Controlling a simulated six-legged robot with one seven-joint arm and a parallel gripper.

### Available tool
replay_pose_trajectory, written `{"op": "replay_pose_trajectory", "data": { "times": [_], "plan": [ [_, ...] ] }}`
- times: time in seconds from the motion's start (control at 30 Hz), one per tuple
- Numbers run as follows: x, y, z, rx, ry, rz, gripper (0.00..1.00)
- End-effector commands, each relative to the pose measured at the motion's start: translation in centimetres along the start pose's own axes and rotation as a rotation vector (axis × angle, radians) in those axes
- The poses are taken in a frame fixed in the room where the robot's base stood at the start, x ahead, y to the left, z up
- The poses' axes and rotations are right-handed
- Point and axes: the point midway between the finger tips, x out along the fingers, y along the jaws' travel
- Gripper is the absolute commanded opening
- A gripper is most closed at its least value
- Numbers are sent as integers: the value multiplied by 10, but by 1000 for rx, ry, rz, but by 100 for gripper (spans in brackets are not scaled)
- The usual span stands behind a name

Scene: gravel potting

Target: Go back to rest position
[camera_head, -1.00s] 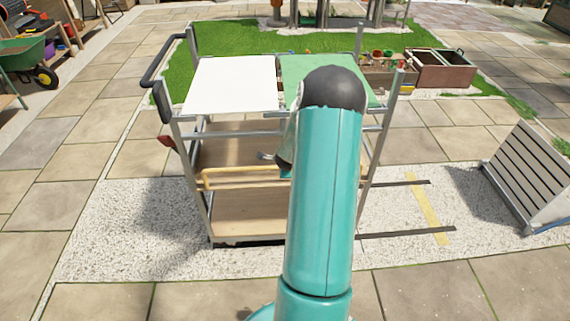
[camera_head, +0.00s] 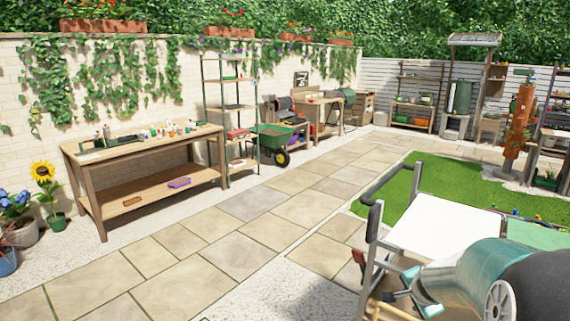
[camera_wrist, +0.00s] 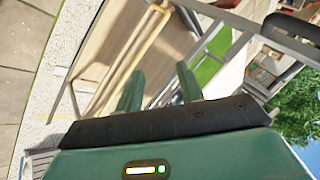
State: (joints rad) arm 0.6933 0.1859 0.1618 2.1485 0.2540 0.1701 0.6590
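My gripper (camera_wrist: 160,82) shows two green fingers in the wrist view, apart from each other with nothing between them. The metal-framed cart (camera_head: 435,226) with a white top panel stands at the lower right of the head view. My teal arm crosses in front of it there and hides much of its lower part. In the wrist view the cart's wooden shelf (camera_wrist: 112,42) and grey rails lie beyond the fingers, tilted in the picture. I cannot tell how far the fingers are from the cart.
A wooden workbench (camera_head: 150,148) with small items stands along the left wall. Flower pots (camera_head: 57,221) stand beside it. A green wheelbarrow (camera_head: 275,140) and a shelf rack (camera_head: 229,110) are behind. The paved path (camera_head: 235,252) in the middle is clear.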

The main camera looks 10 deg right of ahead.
Motion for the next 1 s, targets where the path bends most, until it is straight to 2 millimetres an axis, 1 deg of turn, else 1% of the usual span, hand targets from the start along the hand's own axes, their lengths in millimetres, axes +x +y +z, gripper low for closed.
{"op": "replay_pose_trajectory", "data": {
  "times": [0.03,0.1,0.17,0.2,0.27,0.3,0.43,0.53,0.6,0.7,0.8,0.9,1.0],
  "plan": [
    [-22,-13,18,-87,-18,-11,38],
    [-49,-24,42,-207,-46,-17,38],
    [-72,-30,61,-306,-69,-23,38],
    [-87,-33,74,-373,-84,-27,38],
    [-110,-34,93,-472,-105,-33,38],
    [-125,-34,105,-537,-118,-38,38],
    [-173,-27,142,-745,-158,-57,38],
    [-207,-15,166,-901,-185,-74,38],
    [-229,-4,182,-1008,-204,-88,38],
    [-257,15,200,-1152,-229,-107,38],
    [-277,33,212,-1266,-248,-123,38],
    [-288,45,218,-1338,-260,-133,38],
    [-291,50,220,-1367,-266,-135,38]
  ]
}}
